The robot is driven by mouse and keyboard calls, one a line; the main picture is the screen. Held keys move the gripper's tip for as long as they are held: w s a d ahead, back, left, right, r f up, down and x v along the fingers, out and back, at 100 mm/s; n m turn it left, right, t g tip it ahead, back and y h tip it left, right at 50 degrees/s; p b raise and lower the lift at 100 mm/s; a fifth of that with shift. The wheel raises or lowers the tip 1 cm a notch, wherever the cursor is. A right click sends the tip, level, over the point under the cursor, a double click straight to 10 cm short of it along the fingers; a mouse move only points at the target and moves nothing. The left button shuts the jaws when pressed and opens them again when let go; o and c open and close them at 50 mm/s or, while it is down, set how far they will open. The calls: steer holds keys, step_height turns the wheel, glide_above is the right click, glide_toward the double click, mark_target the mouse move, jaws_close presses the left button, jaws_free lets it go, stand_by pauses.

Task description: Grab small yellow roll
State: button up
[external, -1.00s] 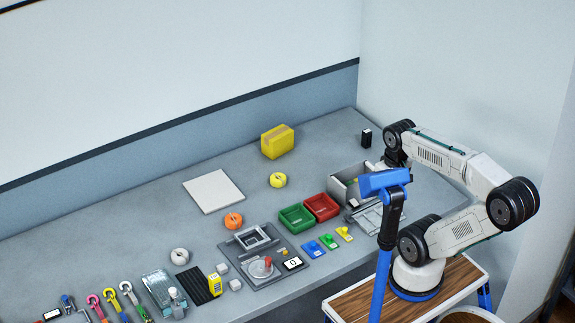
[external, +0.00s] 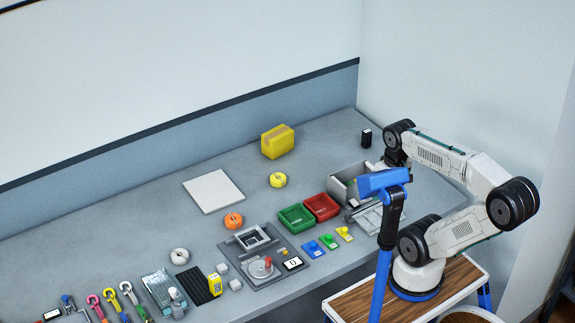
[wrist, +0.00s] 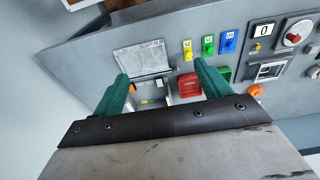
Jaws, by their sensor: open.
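A small yellow roll (external: 277,180) lies on the grey bench, in front of a large yellow box (external: 277,141) and left of a grey open box (external: 344,187). I cannot make out this roll in the wrist view. My gripper (wrist: 160,72) is open, its two green fingers spread above the grey box with its lid (wrist: 142,58) open. A small yellow item shows inside that box in the external view, too small to name. In the external view my gripper is mostly hidden behind a blue-headed post and the arm.
Red (external: 322,207) and green (external: 296,218) bins stand left of the grey box. An orange roll (external: 234,221), a white roll (external: 180,256) and a pale square plate (external: 214,191) lie further left. A small black box (external: 366,138) stands at the back right.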

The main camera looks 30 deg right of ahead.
steer(key=w+a+f+m+g+y, duration=0.1)
steer(key=w+a+m+y, duration=0.2)
steer(key=w, duration=0.5)
steer(key=w+a+f+m+y, duration=0.2)
steer(key=w+m+y, duration=0.15)
steer(key=w, duration=0.45)
steer(key=w+a+f+m+g+y, duration=0.1)
steer(key=w+a+m+y, duration=0.2)
steer(key=w, duration=0.5)
steer(key=m+t+y, duration=0.3)
steer(key=m+t, duration=0.1)
steer(key=m, duration=0.8)
glide_toward(279, 177)
steer(key=shift+a+f, duration=0.35)
steer(key=shift+a, duration=0.25)
steer(key=shift+a+f, duration=0.35)
steer(key=shift+a, duration=0.25)
steer(key=shift+w+a+f+t, duration=0.15)
steer(key=shift+f+t, duration=0.05)
steer(key=shift+t, duration=0.1)
steer(key=shift+y, duration=0.25)
steer(key=x, duration=0.7)
steer(key=shift+w+a, duration=0.1)
steer(key=shift+a, duration=0.05)
steer(key=c, duration=1.1)
